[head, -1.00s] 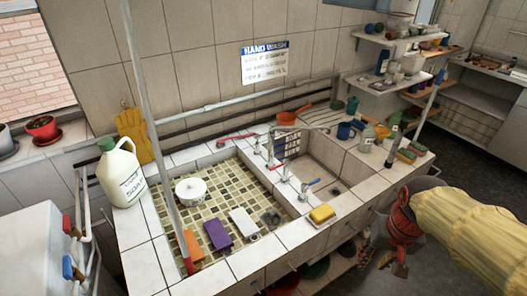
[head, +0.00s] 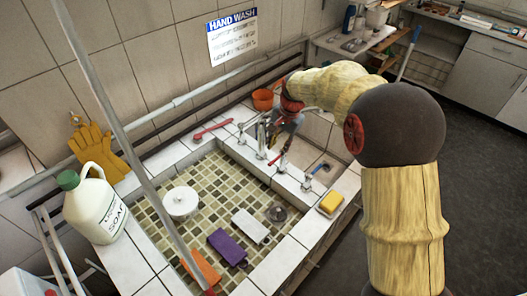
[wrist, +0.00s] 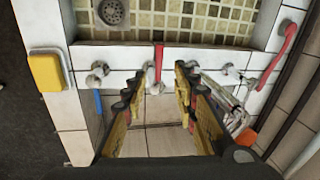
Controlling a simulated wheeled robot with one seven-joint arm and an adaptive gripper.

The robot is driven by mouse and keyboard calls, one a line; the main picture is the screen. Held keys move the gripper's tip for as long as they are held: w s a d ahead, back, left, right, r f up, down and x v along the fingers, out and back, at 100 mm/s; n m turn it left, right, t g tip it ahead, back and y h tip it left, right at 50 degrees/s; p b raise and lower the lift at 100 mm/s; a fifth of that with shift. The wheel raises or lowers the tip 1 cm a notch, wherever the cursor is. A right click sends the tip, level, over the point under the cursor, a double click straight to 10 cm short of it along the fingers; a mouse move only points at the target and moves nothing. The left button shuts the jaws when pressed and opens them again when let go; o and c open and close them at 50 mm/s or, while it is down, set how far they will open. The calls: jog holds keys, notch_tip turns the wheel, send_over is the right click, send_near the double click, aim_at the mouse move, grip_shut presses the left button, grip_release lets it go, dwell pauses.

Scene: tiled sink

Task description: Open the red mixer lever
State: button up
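A red lever (wrist: 158,62) stands at the middle of the sink's tiled ledge in the wrist view, between my fingertips in the picture. I cannot tell whether they touch it. In the head view a red lever (head: 275,158) shows at the middle tap, partly hidden. My gripper (wrist: 158,72) is open, its two fingers spread apart with nothing held between them. In the head view my gripper (head: 287,122) is over the taps.
A blue lever (head: 318,168) is on the near side of the ledge, beside a yellow sponge (head: 331,202). An orange bowl (head: 263,99) stands by the wall. The tiled basin (head: 160,220) holds a white pot (head: 181,202), a purple item and a white item.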

aim_at(274, 160)
jog(key=shift+m, duration=0.7)
jog(key=shift+w+a+f+b, duration=0.15)
jog(key=shift+f+b, duration=0.15)
jog(key=shift+f, duration=0.95)
jog(key=shift+w+a+f+b, duration=0.15)
jog(key=shift+f+b, duration=0.15)
jog(key=shift+f, duration=1)
jog(key=shift+w+a+f+b, duration=0.15)
jog(key=shift+f+b, duration=0.15)
jog(key=shift+f, duration=0.95)
jog(key=shift+c, duration=1.4)
jog(key=c, duration=0.4)
grip_shut()
